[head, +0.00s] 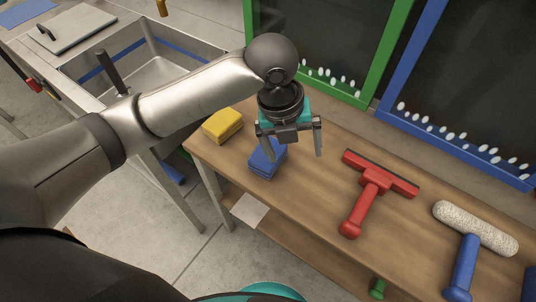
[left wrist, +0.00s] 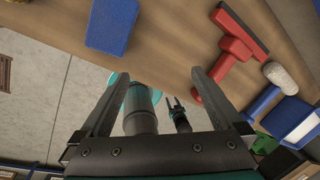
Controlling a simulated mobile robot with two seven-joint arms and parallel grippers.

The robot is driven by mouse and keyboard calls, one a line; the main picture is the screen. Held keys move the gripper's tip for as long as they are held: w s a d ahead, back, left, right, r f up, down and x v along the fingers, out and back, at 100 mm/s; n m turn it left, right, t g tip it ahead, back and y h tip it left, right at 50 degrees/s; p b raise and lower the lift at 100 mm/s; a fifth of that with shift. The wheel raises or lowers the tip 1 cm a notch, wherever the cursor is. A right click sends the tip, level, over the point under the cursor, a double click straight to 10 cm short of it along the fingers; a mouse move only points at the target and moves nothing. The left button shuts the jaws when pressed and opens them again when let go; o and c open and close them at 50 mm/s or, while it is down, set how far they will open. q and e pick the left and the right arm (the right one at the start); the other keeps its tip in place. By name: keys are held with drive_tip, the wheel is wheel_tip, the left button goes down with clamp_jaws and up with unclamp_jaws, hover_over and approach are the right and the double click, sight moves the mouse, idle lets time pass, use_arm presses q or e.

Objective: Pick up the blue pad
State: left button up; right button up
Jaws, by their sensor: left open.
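The blue pad (head: 262,165) lies near the front edge of the wooden bench, partly hidden by a finger of my left gripper in the head view. My left gripper (head: 294,156) points down over the bench, open and empty, with one finger in front of the pad and the other to its right. In the left wrist view the blue pad (left wrist: 112,24) shows at the top, beyond the left fingertip and not between the fingers (left wrist: 160,74). A small dark two-pronged part, perhaps my right gripper (left wrist: 177,112), shows there; its opening is unclear.
A yellow pad (head: 222,124) lies left of the blue pad. A red squeegee (head: 372,187) and a white roller with a blue handle (head: 474,228) lie to the right. A steel sink (head: 140,75) is at left. Green-framed (head: 385,65) and blue-framed (head: 405,62) panels stand behind.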

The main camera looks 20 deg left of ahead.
use_arm(q)
drive_tip(key=w+a+r+m+y, duration=0.2)
drive_tip(key=w+a+r+m, duration=0.1)
drive_tip(key=a+r+m, duration=0.25)
drive_tip(key=b, duration=0.3)
approach(263, 158)
drive_tip(key=shift+m+g, duration=0.35)
drive_tip(key=shift+g, duration=0.05)
drive_tip(key=f, duration=0.3)
drive_tip(key=w+f, duration=0.1)
drive_tip(key=f, duration=0.1)
drive_tip(key=shift+d+f, duration=0.1)
drive_tip(key=shift+d, duration=0.25)
drive_tip(key=f, duration=0.2)
drive_tip(key=f+b, duration=0.1)
drive_tip(key=f, duration=0.2)
drive_tip(key=shift+s+a+f, duration=0.1)
drive_tip(key=shift+s+a, duration=0.1)
drive_tip(key=c, duration=1.2)
drive_tip(key=shift+r, duration=0.25)
drive_tip(key=shift+w+r, duration=0.1)
drive_tip(key=shift+r, duration=0.3)
drive_tip(key=shift+r+p, duration=2.45)
drive_tip(key=shift+r, duration=7)
